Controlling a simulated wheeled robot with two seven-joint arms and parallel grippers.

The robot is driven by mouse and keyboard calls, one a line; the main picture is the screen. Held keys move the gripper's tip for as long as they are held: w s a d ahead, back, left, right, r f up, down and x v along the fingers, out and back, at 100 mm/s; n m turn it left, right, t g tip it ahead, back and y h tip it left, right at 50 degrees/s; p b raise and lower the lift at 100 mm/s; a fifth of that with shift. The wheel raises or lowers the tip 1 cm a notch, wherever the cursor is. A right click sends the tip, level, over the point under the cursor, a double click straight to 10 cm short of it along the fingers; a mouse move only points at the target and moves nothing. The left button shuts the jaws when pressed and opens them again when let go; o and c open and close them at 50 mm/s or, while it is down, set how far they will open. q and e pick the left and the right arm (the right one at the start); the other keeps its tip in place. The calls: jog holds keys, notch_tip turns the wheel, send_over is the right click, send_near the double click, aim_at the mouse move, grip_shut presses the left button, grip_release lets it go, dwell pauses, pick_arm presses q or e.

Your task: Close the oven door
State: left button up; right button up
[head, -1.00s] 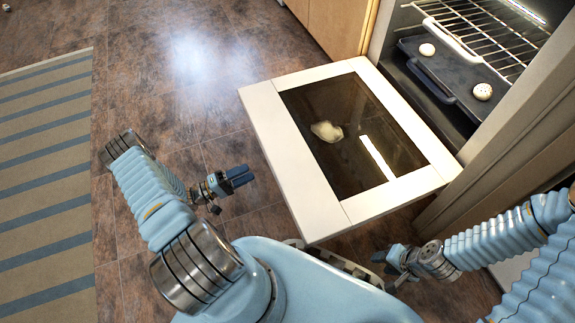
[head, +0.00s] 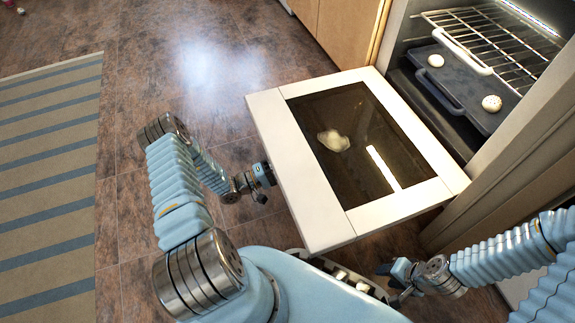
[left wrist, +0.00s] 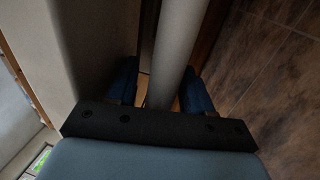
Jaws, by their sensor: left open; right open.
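The oven door (head: 265,112) hangs open and lowered, with a pale frame and a dark glass pane. My left gripper (head: 264,174) is at the door's left edge in the head view, its fingertips partly hidden by the door. In the left wrist view, the open fingers of my left gripper (left wrist: 160,90) lie on either side of a pale round bar (left wrist: 183,38), which looks like the door handle. The bar runs between them and is not gripped. My right gripper (head: 391,272) is open and empty below the door's near right corner.
The oven cavity holds a wire rack (head: 490,38) and a dark tray (head: 455,85) with two small round pale things. A wooden cabinet (head: 345,30) stands beside the oven. The floor left of the door is clear up to a striped rug (head: 50,170).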

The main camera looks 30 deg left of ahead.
pick_arm(q)
grip_shut()
dwell(0.3)
